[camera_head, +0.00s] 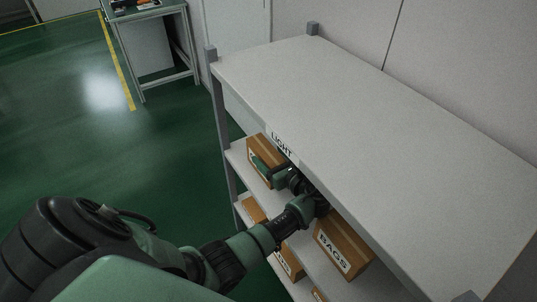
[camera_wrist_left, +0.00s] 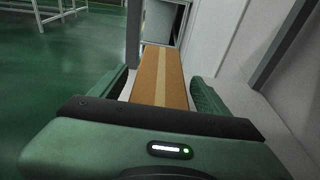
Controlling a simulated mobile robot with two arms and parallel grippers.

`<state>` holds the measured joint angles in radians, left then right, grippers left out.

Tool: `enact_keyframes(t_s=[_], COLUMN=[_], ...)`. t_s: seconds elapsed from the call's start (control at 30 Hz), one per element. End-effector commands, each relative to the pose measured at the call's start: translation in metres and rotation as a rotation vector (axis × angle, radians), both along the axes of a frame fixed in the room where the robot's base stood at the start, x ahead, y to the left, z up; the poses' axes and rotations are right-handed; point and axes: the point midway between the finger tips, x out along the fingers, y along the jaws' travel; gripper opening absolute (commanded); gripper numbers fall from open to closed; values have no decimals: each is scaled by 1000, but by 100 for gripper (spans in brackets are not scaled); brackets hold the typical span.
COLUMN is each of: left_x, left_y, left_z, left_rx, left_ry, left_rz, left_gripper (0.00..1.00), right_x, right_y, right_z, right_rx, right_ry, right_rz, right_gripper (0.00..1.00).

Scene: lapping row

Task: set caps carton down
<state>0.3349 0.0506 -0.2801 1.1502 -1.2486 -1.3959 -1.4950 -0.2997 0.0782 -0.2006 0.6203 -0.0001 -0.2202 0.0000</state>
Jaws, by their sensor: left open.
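A brown carton (camera_head: 259,146) stands on the shelf level below the top board, at the far left end. Its label is not readable, so I cannot tell from its face that it is the caps carton. My left gripper (camera_head: 266,170) is at this carton. In the left wrist view the carton (camera_wrist_left: 160,72), with a pale tape strip along its top, lies between the two green fingers of the gripper (camera_wrist_left: 163,88). The fingers are open, and a gap shows at the left finger. The carton appears to rest on the shelf. My right gripper is not in view.
A carton marked BAGS (camera_head: 341,246) stands on the same level, right of my left arm. More cartons (camera_head: 254,211) sit on the level below. The top board (camera_head: 370,115), with a LIGHT label (camera_head: 282,145), overhangs the arm. A workbench (camera_head: 150,15) stands beyond open green floor.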

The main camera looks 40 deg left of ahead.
Motion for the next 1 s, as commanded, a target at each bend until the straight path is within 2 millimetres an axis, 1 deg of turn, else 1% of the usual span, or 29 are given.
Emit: enact_keyframes(t_s=[0.03, 0.1, 0.3, 0.4, 0.5, 0.67, 1.0], left_x=[-4, -9, -26, -32, -36, -39, -39], left_y=[-10, -24, -63, -78, -88, -95, -95], left_z=[2, 5, 13, 17, 20, 21, 21], left_rx=[-3, -4, -4, -3, -2, 0, 0], left_ry=[-2, -1, -1, 0, -1, -1, 0], left_rz=[-3, -4, -3, -3, -2, 0, 0], left_gripper=[76, 76, 76, 76, 76, 76, 76], right_x=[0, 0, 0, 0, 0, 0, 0], right_y=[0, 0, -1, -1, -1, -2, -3], right_z=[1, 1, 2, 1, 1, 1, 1], right_rx=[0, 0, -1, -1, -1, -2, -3], right_ry=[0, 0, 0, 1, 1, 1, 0], right_rz=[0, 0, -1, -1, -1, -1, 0], right_gripper=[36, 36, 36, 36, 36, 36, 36])
